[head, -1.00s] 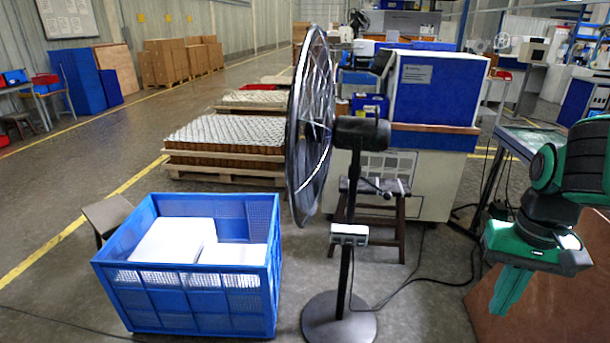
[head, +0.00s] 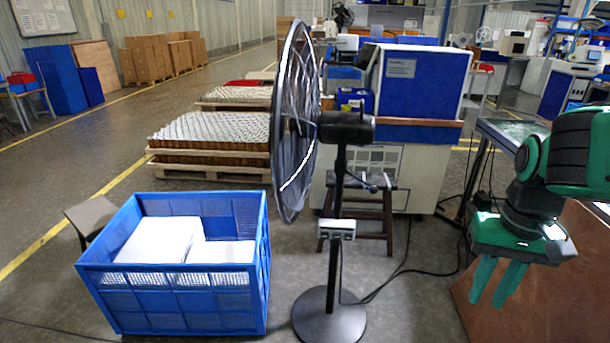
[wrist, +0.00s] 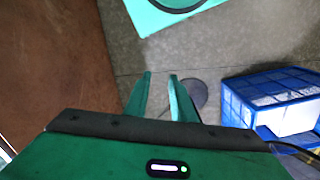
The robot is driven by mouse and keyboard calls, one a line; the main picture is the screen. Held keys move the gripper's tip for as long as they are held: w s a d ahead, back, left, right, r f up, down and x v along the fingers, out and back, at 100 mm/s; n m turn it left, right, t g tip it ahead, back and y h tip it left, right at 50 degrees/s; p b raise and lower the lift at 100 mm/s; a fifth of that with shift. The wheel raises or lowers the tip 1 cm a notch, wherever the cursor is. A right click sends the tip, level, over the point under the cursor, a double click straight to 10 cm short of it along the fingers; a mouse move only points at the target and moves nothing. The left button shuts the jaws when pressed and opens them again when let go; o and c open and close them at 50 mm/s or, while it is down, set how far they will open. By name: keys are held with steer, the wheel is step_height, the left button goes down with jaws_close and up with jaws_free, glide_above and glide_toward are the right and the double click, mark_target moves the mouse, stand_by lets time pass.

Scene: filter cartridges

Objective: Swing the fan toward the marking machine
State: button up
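The black pedestal fan (head: 297,125) stands upright on a round base (head: 329,315) in the middle of the head view. Its caged head is seen nearly edge-on and faces left, with the motor housing (head: 346,127) on the right. A blue and cream machine (head: 420,82) stands behind it to the right; I cannot tell for certain that it is the marking machine. My green gripper (head: 492,298) hangs to the right of the fan, apart from it. Its fingers are parted and empty, also in the wrist view (wrist: 160,75), where a round dark disc (wrist: 195,95) shows beyond them.
A blue crate (head: 185,308) with white blocks stands left of the fan base. A stool (head: 385,183) is behind the pole, and a cable (head: 410,271) runs across the floor to the right. A brown panel (head: 545,270) is below my arm. Pallets (head: 215,172) stand behind.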

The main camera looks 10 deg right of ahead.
mark_target(373, 190)
steer(key=o, duration=0.3)
steer(key=w+a+f+m+t+y, duration=0.3)
steer(key=w+a+f+m+y, duration=0.15)
steer(key=w+f, duration=0.5)
steer(key=w+a+f+m+t+y, duration=0.25)
steer(key=w+a+f+m, duration=0.35)
steer(key=w, duration=0.7)
steer(key=w+d+r+m+t+y, duration=0.15)
steer(key=w+r+m+t, duration=0.25)
steer(key=w+m+t, duration=0.4)
steer(key=w+d+r+m+t+h, duration=0.4)
steer(key=w+d+m+h, duration=0.1)
steer(key=d+m, duration=0.55)
steer(key=x, duration=1)
steer(key=shift+w+r, duration=0.3)
steer(key=shift+c, duration=0.2)
